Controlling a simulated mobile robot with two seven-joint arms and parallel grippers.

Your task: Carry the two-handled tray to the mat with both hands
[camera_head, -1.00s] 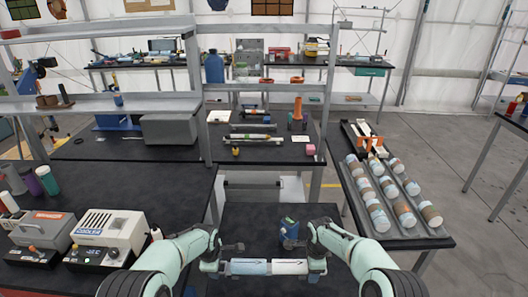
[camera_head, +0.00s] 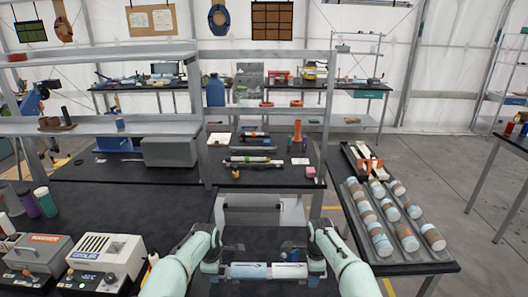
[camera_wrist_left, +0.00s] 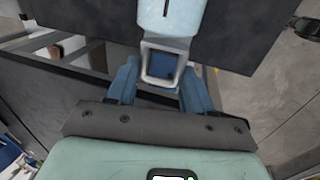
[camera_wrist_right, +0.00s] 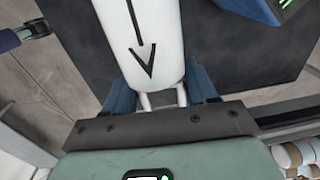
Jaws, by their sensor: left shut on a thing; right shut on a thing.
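A long, narrow load with a light blue half and a white half (camera_head: 288,271), apparently the tray with its contents, spans between my grippers in the head view. Its light blue end shows in the left wrist view (camera_wrist_left: 172,15), with a square grey metal loop handle between the jaws of my left gripper (camera_wrist_left: 158,90). Its white end, with a black arrow mark, shows in the right wrist view (camera_wrist_right: 142,40); two handle prongs run into my right gripper (camera_wrist_right: 165,98). Both grippers are shut on the handles. It looks roughly level. I cannot make out the mat for certain.
A dark tabletop (camera_head: 255,238) lies ahead of and under the load. A blue device (camera_head: 291,248) stands just beyond it. A rack of several cylinders (camera_head: 396,222) is at right, a cooler box (camera_head: 105,262) at left. The shelf frame (camera_head: 264,116) stands ahead.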

